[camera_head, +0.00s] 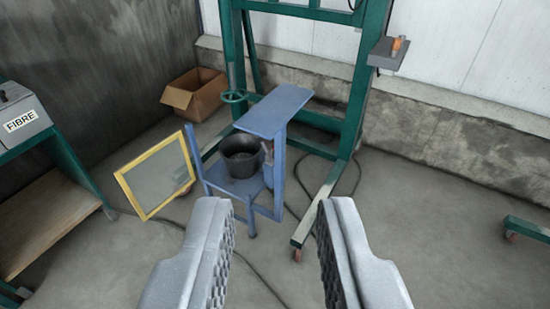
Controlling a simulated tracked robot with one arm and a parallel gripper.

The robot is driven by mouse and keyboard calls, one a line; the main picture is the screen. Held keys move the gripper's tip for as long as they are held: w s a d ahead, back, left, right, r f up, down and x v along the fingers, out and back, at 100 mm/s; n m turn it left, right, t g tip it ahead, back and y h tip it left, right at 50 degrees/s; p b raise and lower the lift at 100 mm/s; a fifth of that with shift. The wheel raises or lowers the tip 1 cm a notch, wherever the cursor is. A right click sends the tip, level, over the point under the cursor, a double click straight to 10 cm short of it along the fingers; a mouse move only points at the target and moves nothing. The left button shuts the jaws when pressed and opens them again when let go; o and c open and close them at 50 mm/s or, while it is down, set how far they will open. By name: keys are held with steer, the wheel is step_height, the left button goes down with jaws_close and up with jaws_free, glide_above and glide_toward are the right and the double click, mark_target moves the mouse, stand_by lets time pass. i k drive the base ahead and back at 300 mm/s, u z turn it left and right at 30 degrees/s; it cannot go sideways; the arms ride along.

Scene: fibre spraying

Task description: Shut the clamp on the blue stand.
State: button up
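The blue stand (275,111) is in the middle of the view, with a flat top plate, a lower shelf and thin legs. A black bucket (241,158) sits on its lower shelf. A small grey part (267,153) shows beside the bucket by the upright; I cannot tell whether it is the clamp or how it is set. My gripper (278,215) is open and empty in the foreground, its two grey ridged fingers wide apart. The stand is beyond the fingertips, and nothing touches them.
A yellow-framed panel (157,177) leans left of the stand. A green frame (359,95) with wheeled feet stands behind and right. A cardboard box (194,94) is at the back. The FIBRE machine (22,113) is at left. Cables cross the floor; floor at right is mostly clear.

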mark_target(262, 143)
steer(key=z, duration=0.45)
steer(key=i, duration=1.9)
steer(key=u, duration=0.1)
